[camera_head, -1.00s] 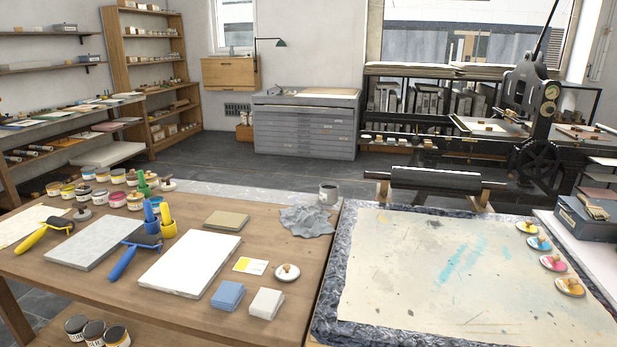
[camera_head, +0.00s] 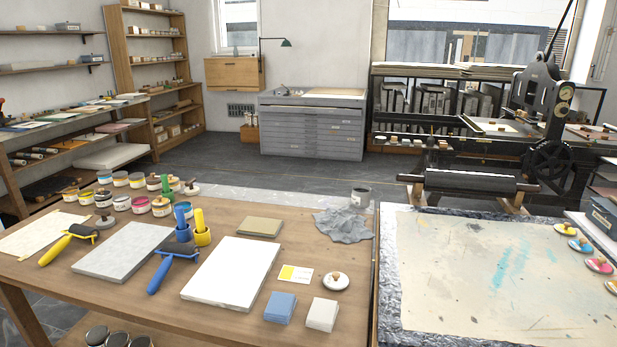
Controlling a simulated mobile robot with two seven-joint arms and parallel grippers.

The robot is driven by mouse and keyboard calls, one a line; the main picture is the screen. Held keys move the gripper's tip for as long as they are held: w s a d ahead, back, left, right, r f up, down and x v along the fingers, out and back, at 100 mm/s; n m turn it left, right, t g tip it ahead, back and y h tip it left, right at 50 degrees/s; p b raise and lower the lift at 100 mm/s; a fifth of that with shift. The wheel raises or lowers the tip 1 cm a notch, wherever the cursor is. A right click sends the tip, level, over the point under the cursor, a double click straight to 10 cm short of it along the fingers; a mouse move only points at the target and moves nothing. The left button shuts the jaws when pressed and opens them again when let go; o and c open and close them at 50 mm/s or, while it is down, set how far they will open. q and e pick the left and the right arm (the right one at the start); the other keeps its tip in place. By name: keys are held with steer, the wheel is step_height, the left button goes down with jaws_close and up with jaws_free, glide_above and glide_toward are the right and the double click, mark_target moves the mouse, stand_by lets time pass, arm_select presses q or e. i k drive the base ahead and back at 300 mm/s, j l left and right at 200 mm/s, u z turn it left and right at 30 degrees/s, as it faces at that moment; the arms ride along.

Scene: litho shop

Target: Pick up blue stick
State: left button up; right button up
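A blue stick (camera_head: 180,216) stands upright in a small blue cup (camera_head: 183,235) on the wooden table, among the ink jars. A yellow stick (camera_head: 199,218) stands just right of it in a yellow cup (camera_head: 203,238). A green stick (camera_head: 166,188) stands a little behind. A roller with a blue handle (camera_head: 158,276) lies in front of the cups, leaning on the edge of a grey slab (camera_head: 118,252). Neither of my grippers shows in the head view.
A white slab (camera_head: 232,275), blue and white blocks (camera_head: 281,307) and a crumpled grey cloth (camera_head: 345,226) lie on the wooden table (camera_head: 350,285). A yellow-handled roller (camera_head: 55,250) lies left. A stained sheet (camera_head: 470,270) covers the right table. Grey floor is open behind.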

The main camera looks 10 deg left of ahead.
mark_target(179, 210)
steer(key=j, duration=5.3)
